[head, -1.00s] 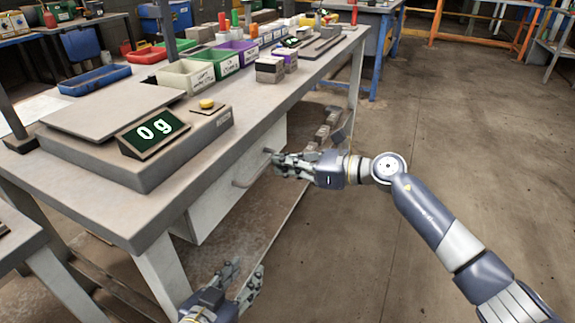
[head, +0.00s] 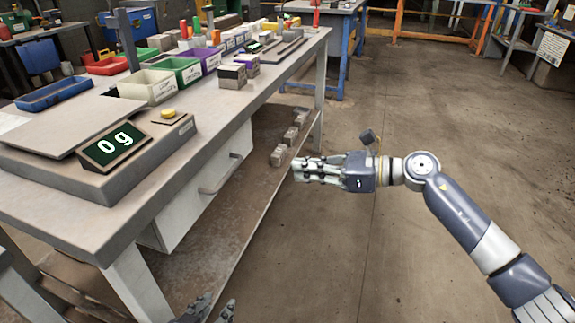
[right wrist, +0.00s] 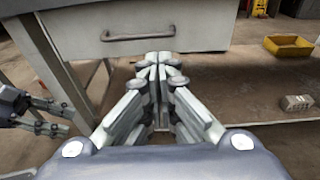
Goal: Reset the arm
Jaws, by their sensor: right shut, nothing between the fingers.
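My right gripper (head: 299,169) is shut and empty. It hangs over the floor and lower shelf, to the right of the table's drawer. In the right wrist view its fingers (right wrist: 160,62) are together, pointing toward the drawer. My left gripper (head: 216,309) is at the bottom edge of the head view, mostly cut off, with its fingertips apart. It also shows at the left of the right wrist view (right wrist: 70,118), with a gap between its fingers. No object shows in it.
Several bricks (head: 284,148) lie on the lower shelf. A yellow bin (right wrist: 288,46) stands behind. Floor at right is clear.

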